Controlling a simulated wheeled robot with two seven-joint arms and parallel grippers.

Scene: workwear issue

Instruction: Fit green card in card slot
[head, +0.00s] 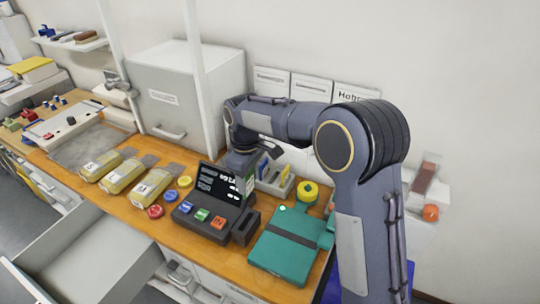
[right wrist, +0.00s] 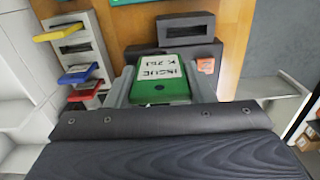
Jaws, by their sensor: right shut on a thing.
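My right gripper (head: 243,160) is shut on the green card (right wrist: 160,82), which has a white label with upside-down print in the right wrist view. The card is held above the dark terminal (head: 210,214), beside its screen. The card slot (right wrist: 187,30) is an opening in a dark block; the block also shows at the terminal's right end in the head view (head: 246,227). The card is apart from the slot, nearer the camera. My left gripper is not in view.
A pale rack (head: 272,181) with yellow, blue and red cards stands close beside the gripper. A teal folder-like item (head: 282,255) lies to the right of the terminal. Red, blue and yellow round pieces and several yellowish packs (head: 152,185) lie left. An open drawer (head: 90,262) juts out in front.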

